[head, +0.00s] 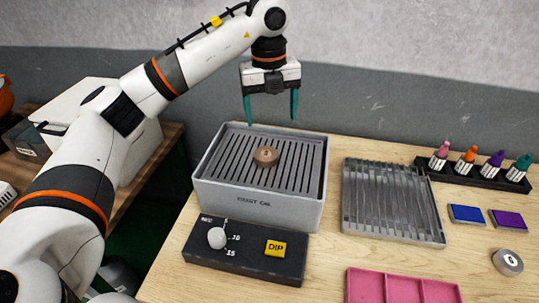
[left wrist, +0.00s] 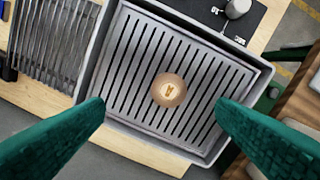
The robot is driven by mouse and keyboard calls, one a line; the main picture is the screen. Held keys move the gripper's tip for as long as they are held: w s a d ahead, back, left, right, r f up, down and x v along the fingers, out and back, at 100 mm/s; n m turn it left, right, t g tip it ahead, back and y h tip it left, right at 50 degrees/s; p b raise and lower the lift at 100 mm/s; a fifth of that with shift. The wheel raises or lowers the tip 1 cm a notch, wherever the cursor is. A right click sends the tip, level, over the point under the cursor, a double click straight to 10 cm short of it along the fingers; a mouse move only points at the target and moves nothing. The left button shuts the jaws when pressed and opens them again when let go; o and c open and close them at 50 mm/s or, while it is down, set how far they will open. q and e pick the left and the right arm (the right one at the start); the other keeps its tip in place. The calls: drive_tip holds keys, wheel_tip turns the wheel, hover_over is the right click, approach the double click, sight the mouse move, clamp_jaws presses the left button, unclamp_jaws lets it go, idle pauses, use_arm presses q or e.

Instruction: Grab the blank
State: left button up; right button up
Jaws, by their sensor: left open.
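The blank (head: 265,157) is a small round brown piece with a mark on top. It sits on the slatted top of a grey box (head: 262,206) labelled as oil. In the left wrist view the blank (left wrist: 169,90) lies on the slats (left wrist: 125,75), near the middle. My left gripper (head: 271,108) has green fingers, is open and empty, and hangs above the back of the box, pointing down. In the left wrist view its fingers (left wrist: 160,108) stand wide apart on either side of the blank, not touching it. My right gripper is not in view.
A black panel with a white knob (head: 216,238) and yellow DIP button (head: 275,248) stands before the box. To the right are a metal rack (head: 392,203), a pink tray (head: 402,285), a black holder with several bottles (head: 472,175), coloured pads (head: 467,214) and a round grey piece (head: 508,262).

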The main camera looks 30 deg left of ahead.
use_arm(q)
drive_tip(key=a, duration=0.1)
drive_tip(key=p, duration=0.2)
hover_over(266, 153)
wheel_tip(266, 153, down, 6)
drive_tip(key=shift+s+d+f, duration=0.1)
drive_tip(key=shift+s, duration=0.05)
drive_tip(key=shift+f, duration=0.3)
wheel_tip(266, 153, down, 5)
drive_tip(key=shift+r+p, duration=0.2)
drive_tip(key=shift+p, duration=0.85)
drive_tip(key=c, duration=1.1)
drive_tip(key=shift+c, duration=0.7)
